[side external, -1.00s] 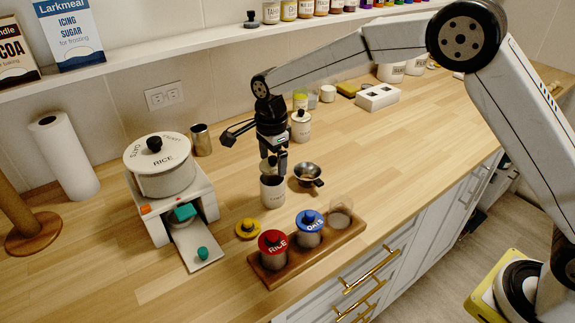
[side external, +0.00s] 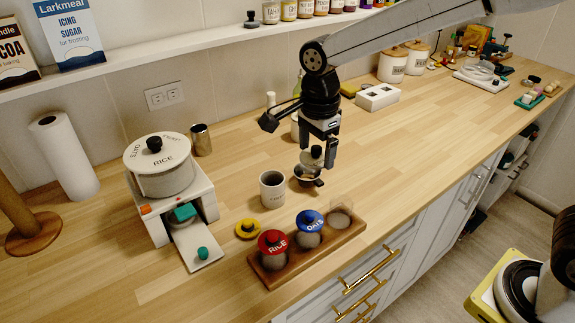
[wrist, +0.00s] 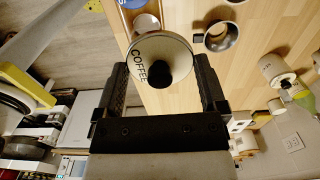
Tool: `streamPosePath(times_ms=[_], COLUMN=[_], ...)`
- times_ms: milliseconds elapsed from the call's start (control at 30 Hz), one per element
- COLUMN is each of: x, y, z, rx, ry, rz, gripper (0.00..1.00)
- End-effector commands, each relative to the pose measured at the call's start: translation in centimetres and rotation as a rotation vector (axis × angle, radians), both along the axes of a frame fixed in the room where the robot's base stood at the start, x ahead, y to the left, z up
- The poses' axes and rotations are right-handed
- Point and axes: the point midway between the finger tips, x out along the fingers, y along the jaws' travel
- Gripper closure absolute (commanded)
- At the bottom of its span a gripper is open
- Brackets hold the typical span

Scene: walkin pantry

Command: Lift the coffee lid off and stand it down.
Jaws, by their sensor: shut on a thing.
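The coffee lid (wrist: 150,50) is a pale disc lettered COFFEE with a black knob. My gripper (wrist: 160,70) is shut on it, a finger at each side in the wrist view. In the side view my gripper (side external: 319,156) points down and holds the lid (side external: 311,158) in the air, partly covered by the fingers. The cream canister (side external: 272,190) stands open on the counter, left of my gripper, with its dark inside showing.
A wooden rack (side external: 285,270) with red- and blue-lidded jars is at the front. A rice pot (side external: 161,172) stands left.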

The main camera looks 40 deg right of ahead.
Motion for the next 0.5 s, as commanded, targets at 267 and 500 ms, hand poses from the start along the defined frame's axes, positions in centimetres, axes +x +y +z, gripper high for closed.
streamPosePath(times_ms=[267,500], x=[-1.6,-1.9], y=[-0.3,-0.4], z=[0.8,0.9], rx=[0.0,0.0], ry=[-0.001,-0.001], rz=[0.0,0.0], gripper=[0.65,0.65])
